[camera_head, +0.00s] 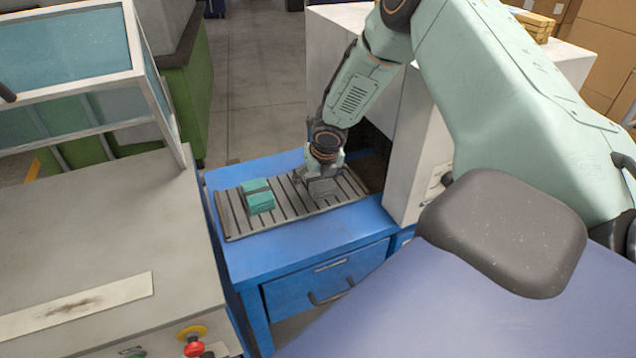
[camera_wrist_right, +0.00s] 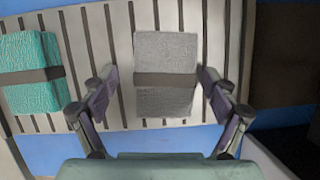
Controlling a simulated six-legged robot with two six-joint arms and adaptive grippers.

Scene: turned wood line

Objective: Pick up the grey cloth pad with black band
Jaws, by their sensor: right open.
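The grey cloth pad with a black band (camera_wrist_right: 166,55) lies on the slatted rack in the right wrist view. My right gripper (camera_wrist_right: 158,92) is open, with one finger on each side of the pad's near part. I cannot tell whether the fingers touch it. In the head view the right gripper (camera_head: 318,186) is low over the rack, and the grey pad (camera_head: 324,187) shows only partly beneath it. My left gripper is not in view.
A teal pad with a dark band (camera_head: 258,197) lies left of the grey pad on the slatted rack (camera_head: 236,228). The rack sits on a blue cabinet (camera_head: 240,262) with a drawer. A white machine housing (camera_head: 415,185) stands close on the right.

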